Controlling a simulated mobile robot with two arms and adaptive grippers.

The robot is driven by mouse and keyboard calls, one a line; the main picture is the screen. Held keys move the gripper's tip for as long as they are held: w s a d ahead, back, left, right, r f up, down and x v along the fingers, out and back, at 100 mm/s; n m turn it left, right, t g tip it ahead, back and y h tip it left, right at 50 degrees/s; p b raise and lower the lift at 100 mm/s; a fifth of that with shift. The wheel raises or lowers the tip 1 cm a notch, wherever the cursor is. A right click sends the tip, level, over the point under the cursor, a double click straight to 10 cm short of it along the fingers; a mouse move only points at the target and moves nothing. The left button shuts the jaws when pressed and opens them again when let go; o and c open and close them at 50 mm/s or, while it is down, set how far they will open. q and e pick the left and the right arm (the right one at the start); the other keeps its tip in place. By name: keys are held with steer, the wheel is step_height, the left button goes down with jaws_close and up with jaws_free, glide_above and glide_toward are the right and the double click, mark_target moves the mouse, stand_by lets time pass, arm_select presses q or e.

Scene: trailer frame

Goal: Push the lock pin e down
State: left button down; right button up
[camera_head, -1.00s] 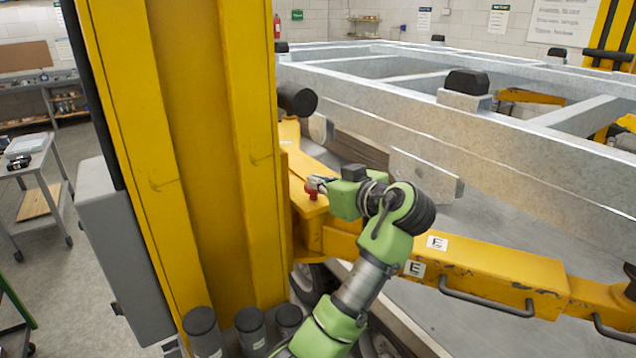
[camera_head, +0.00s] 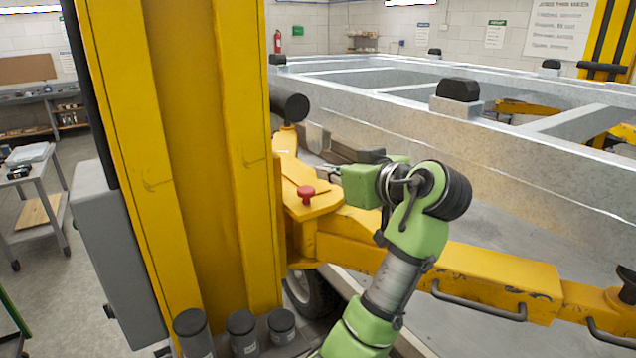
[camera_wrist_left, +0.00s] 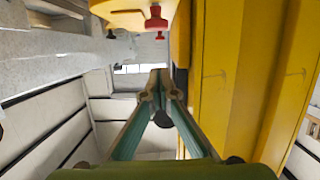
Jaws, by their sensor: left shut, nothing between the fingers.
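The lock pin (camera_head: 306,192) has a red knob and stands upright on the yellow bracket (camera_head: 318,210) beside the yellow column. It also shows, upside down, at the top of the left wrist view (camera_wrist_left: 155,22). A short red stem shows under its cap. My left gripper (camera_head: 324,171) is shut and empty. Its fingertips are above and slightly right of the knob in the head view, apart from it. In the left wrist view its fingers (camera_wrist_left: 160,76) converge. My right gripper is out of view.
The tall yellow column (camera_head: 190,150) stands left of the pin. The grey trailer frame (camera_head: 400,120) lies behind. A yellow arm (camera_head: 490,270) runs right from the bracket, with dark handles. Black cylinders (camera_head: 240,325) stand at the column's foot.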

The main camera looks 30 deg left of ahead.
arm_select(q)
steer(key=v, duration=0.2)
steer(key=shift+s+d+r, duration=0.15)
steer(key=shift+d, duration=0.15)
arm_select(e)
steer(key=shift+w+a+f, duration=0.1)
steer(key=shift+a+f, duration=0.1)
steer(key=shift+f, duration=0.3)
